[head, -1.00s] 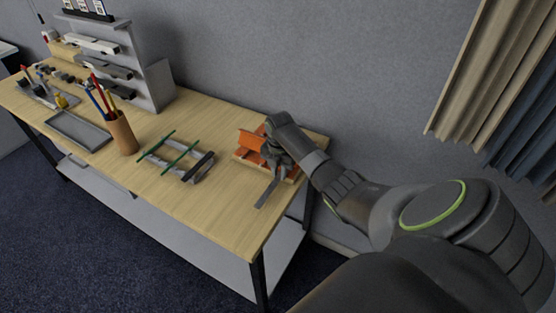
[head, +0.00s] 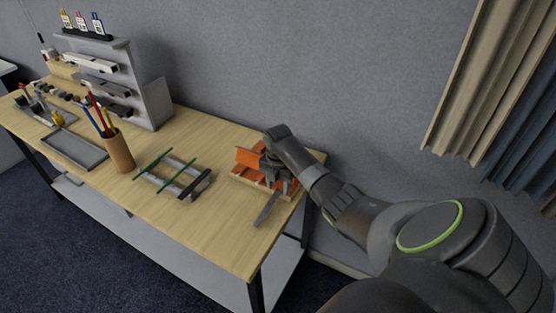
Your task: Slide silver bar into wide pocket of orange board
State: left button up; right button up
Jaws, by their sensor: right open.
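The orange board (head: 248,158) stands on a light wooden base (head: 240,182) at the right end of the table. My right gripper (head: 281,183) is over the front right part of the board, fingers pointing down and open. The silver bar (head: 266,210) is a flat grey strip. Its near end sticks out past the front of the base toward the table's front edge. Its far end is hidden at the gripper's fingers, so I cannot tell whether it is inside the wide pocket. My left gripper is not in view.
A rack with green rods and a dark bar (head: 194,187) lies left of the board. Further left are a pen cup (head: 119,152), a grey tray (head: 73,150) and a grey shelf unit (head: 150,103). The wall is close behind.

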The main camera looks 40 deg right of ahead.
notch_tip(320, 180, up, 17)
jog(key=shift+f+p, duration=0.2)
jog(key=shift+p, duration=0.2)
jog(key=shift+f, duration=0.1)
